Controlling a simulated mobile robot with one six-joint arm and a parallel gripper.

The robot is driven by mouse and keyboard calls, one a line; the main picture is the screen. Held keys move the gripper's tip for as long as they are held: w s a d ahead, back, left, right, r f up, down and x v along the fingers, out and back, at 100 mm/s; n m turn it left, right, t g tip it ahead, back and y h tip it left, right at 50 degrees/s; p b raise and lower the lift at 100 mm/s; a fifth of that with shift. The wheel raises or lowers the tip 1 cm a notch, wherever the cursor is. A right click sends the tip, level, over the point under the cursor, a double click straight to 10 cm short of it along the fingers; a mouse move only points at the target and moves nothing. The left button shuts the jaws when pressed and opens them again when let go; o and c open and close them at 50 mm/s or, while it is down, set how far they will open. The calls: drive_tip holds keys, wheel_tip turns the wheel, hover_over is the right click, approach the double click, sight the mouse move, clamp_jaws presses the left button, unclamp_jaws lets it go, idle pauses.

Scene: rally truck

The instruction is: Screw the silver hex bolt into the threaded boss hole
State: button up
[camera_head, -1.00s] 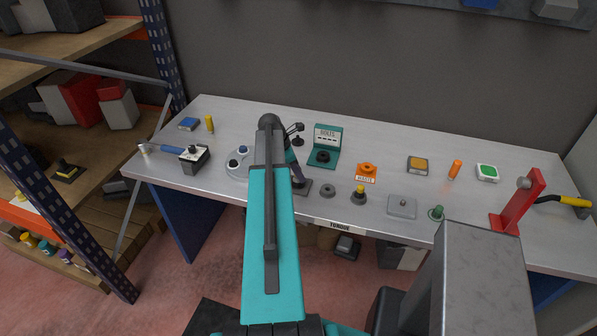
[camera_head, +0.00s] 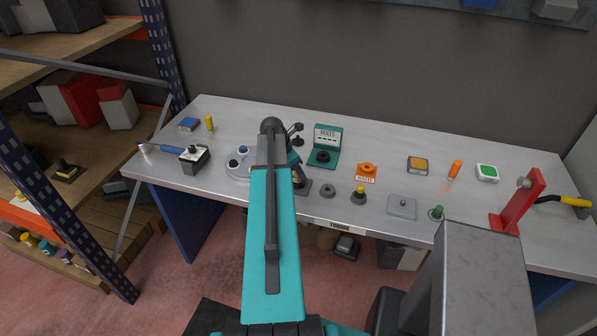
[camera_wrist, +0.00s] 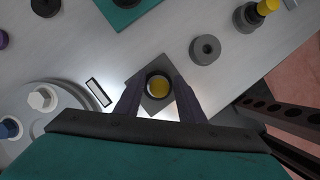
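A silver-white hex bolt head (camera_wrist: 42,98) sits on a round grey flange (camera_wrist: 70,125) at the left of the wrist view. A blue piece stands beside it there. The flange also shows left of my arm in the head view (camera_head: 230,173). My gripper (camera_wrist: 156,87) is open, with nothing seen clamped between its dark fingers. They point down over a dark square plate (camera_wrist: 138,68) bearing a dark ring with a yellow centre (camera_wrist: 158,88). In the picture the fingers straddle this ring; contact and height cannot be told. I cannot tell which part is the threaded boss hole.
A grey ring (camera_head: 328,191) and a yellow-topped dark piece (camera_head: 359,195) are near the front edge. A red bracket (camera_head: 520,205) stands far right.

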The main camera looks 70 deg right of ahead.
drive_tip(key=shift+n, duration=0.8)
drive_tip(key=c, duration=0.6)
drive_tip(key=shift+m, duration=1.2)
